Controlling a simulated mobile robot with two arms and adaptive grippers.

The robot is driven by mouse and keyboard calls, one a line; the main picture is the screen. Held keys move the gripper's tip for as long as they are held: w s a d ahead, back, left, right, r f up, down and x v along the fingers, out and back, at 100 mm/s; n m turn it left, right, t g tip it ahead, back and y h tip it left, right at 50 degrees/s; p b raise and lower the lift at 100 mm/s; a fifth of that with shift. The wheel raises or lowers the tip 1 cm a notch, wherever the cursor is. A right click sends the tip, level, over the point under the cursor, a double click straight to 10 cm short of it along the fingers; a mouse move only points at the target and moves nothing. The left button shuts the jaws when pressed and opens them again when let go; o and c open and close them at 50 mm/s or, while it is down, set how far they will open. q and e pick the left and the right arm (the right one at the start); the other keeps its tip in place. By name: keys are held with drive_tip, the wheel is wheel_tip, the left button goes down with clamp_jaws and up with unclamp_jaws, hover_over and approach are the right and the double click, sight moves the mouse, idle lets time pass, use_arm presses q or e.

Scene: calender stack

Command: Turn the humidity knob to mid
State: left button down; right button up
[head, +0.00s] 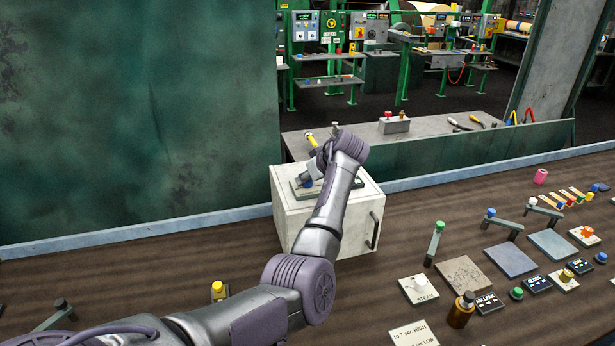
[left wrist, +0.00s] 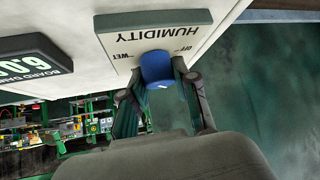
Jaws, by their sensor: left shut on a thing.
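The blue humidity knob (left wrist: 157,66) sits on a pale plate lettered HUMIDITY (left wrist: 160,38), seen upside down in the left wrist view with OFF and WET marks. A small white mark shows on the knob's near end; I cannot tell its exact setting. My left gripper (left wrist: 162,82) is shut on the knob, one finger on each side. In the head view the left gripper (head: 312,172) is at the top of the white cabinet (head: 293,225), and the knob (head: 308,184) is partly hidden by it. My right gripper is in neither view.
A dark sign panel (left wrist: 30,66) is beside the humidity plate. The cabinet stands on a brown bench with a green wall (head: 140,110) behind it. Right of it are a green-topped lever (head: 436,240), several plates and knobs, and a brown bottle (head: 461,310).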

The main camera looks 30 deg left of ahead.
use_arm(q)
drive_tip(key=m+t+h+p, duration=0.1)
drive_tip(key=m+p, duration=0.1)
drive_tip(key=m+t+h+p, duration=0.1)
drive_tip(key=m+t+p, duration=0.1)
drive_tip(key=p, duration=0.1)
drive_tip(key=m+t+h+p, duration=0.1)
drive_tip(key=m+p, duration=0.1)
drive_tip(key=m, duration=0.1)
drive_tip(key=shift+a+r+p, duration=0.1)
drive_tip(key=shift+r+p, duration=0.2)
drive_tip(key=shift+r, duration=0.05)
drive_tip(key=shift+m+t+h+p, duration=0.3)
drive_tip(key=shift+m+t+h, duration=0.1)
drive_tip(key=shift+m+h, duration=0.1)
drive_tip(key=m+h, duration=0.1)
drive_tip(key=m, duration=0.1)
drive_tip(key=shift+f+m+t+h+p, duration=0.2)
drive_tip(key=shift+m+t+h+p, duration=0.1)
drive_tip(key=shift+t+h+p, duration=0.1)
drive_tip(key=shift+m+h, duration=1)
drive_tip(key=shift+m, duration=0.3)
drive_tip(key=c, duration=0.9)
unclamp_jaws()
drive_tip(key=shift+f, duration=0.1)
drive_tip(key=shift+o, duration=0.2)
